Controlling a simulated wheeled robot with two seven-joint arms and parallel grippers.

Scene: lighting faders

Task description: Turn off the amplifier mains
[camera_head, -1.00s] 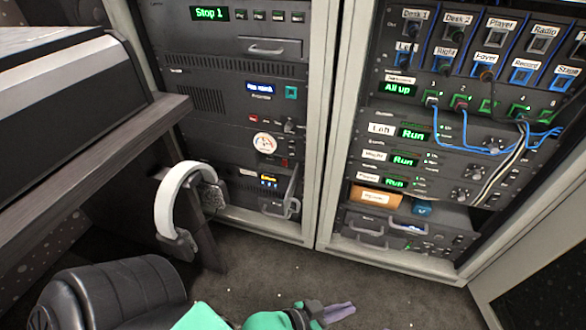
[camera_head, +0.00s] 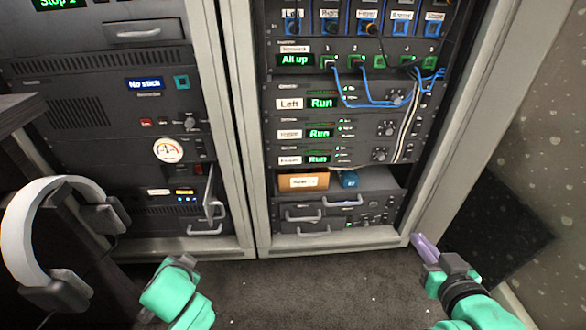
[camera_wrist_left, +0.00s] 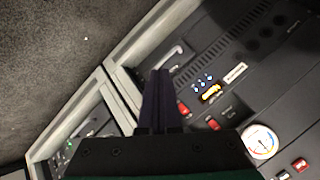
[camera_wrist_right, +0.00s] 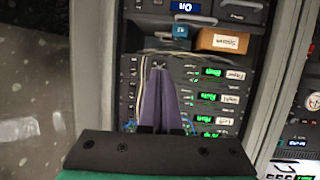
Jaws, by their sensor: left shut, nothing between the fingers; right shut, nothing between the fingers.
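Three rack units in the right cabinet have green "Run" displays (camera_head: 321,103), with white labels such as "Left" (camera_head: 289,104). They appear upside down in the right wrist view (camera_wrist_right: 207,97). A blue "On" display (camera_wrist_right: 186,6) shows at the top edge there; its label is not readable. The left cabinet has a round meter (camera_head: 168,150) and a red switch (camera_head: 198,169). I cannot tell which control is the amplifier mains. My right gripper (camera_head: 424,246) is shut and empty, low by the right cabinet's corner. My left gripper (camera_wrist_left: 158,98) is shut and empty, before the left cabinet.
White headphones (camera_head: 32,235) hang at the left, near the left arm. An open shelf holds an orange-brown box (camera_head: 303,181) and a small blue box (camera_head: 349,180). Blue cables (camera_head: 372,104) hang across the upper units. Carpet (camera_head: 300,290) is clear between the arms.

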